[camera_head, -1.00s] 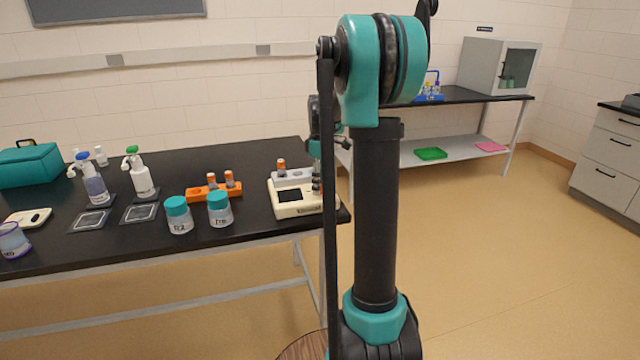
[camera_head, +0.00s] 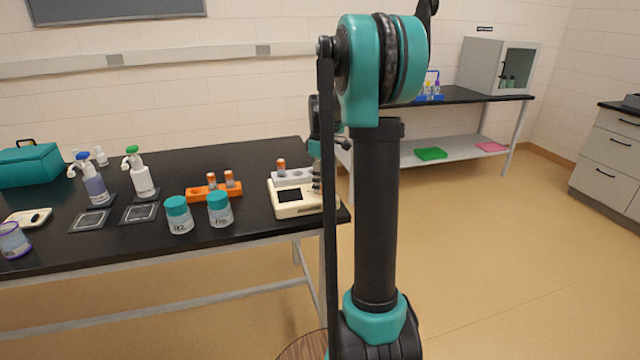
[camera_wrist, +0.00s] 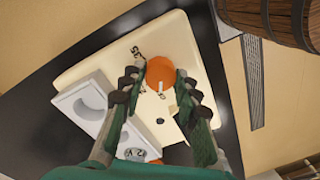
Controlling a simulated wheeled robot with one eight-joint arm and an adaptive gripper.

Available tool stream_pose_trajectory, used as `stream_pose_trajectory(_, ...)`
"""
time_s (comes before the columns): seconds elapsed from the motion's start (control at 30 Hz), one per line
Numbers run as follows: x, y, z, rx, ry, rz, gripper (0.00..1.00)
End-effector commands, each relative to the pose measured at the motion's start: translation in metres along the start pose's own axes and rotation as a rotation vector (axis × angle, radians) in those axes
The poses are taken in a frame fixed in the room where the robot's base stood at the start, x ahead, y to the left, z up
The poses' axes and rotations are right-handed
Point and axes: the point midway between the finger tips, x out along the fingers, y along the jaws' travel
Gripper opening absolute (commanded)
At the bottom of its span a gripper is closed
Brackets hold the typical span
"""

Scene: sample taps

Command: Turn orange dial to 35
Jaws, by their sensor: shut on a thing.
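The orange dial (camera_wrist: 160,73) sits on a cream device in the wrist view, with printed marks beside it. Its pointer and exact reading are too small to tell. My gripper (camera_wrist: 158,84) is shut on the dial, with a dark-padded finger on each side. The cream device (camera_head: 287,210) stands near the right end of the black table in the head view; it also shows in the wrist view (camera_wrist: 88,68). In the head view my arm hides the dial and most of the gripper.
A grey holder (camera_wrist: 90,98) with a round hole sits on the device beside my fingers. Two teal-lidded jars (camera_head: 219,212) and an orange rack (camera_head: 200,193) stand left of the device. A wooden barrel (camera_wrist: 265,15) shows at the wrist view's upper right.

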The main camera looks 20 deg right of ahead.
Motion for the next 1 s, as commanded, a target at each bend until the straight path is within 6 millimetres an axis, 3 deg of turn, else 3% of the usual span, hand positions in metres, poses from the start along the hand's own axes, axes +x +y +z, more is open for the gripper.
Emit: stream_pose_trajectory(1.0, -0.0002, -0.0001, 0.0017, 0.912, 0.053, 0.000, 0.02)
